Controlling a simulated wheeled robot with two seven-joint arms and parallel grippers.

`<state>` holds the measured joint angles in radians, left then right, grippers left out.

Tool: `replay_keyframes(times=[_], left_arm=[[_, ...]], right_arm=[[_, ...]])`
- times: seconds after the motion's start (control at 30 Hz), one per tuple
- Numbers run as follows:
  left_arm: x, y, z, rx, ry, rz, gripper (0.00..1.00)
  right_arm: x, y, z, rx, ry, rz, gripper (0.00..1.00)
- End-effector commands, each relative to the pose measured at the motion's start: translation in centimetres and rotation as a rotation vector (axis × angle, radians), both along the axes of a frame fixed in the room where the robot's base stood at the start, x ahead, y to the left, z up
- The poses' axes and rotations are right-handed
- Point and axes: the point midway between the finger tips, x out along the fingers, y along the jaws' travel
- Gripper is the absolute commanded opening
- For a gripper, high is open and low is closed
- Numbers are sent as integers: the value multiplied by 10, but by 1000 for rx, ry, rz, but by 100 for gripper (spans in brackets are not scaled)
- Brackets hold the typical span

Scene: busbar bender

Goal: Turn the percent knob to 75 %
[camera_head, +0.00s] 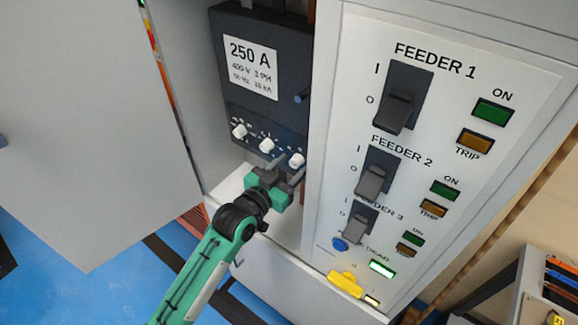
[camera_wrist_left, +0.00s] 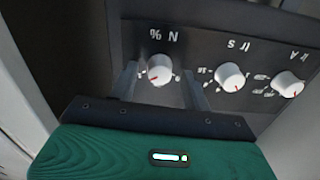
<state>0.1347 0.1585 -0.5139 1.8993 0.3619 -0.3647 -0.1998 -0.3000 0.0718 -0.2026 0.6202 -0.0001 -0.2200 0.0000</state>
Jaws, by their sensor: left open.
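The percent knob, a white dial marked "N %", is the rightmost of three on the dark breaker in the head view (camera_head: 297,160). In the left wrist view the picture is upside down and the percent knob (camera_wrist_left: 160,69) is at the left. Its red mark points toward the picture's lower left; the exact reading is too small to tell. My left gripper (camera_head: 286,167) is open, its two fingers on either side of the percent knob in the wrist view (camera_wrist_left: 160,82). I cannot tell whether they touch it. My right gripper is not in view.
Two similar knobs, "Ir s" (camera_wrist_left: 231,76) and "Ir A" (camera_wrist_left: 289,84), stand beside it. The breaker (camera_head: 262,80) sits in a cabinet recess. The feeder panel (camera_head: 410,150) with switches is close on the right. An open door (camera_head: 90,130) is at left.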

Motion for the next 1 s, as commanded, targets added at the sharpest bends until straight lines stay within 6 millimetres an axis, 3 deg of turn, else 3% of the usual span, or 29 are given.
replay_keyframes(times=[0.17, 0.4, 0.77, 1.0], left_arm=[[0, 0, 0, 0, 0, 0, 49], [0, 0, 0, 0, 0, 0, 4], [0, 0, 1, -41, 31, 1, 4], [0, 0, 2, -163, 121, 1, 4]], right_arm=[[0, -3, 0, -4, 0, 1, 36], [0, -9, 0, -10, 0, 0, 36], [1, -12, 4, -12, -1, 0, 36], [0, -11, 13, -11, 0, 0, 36]])
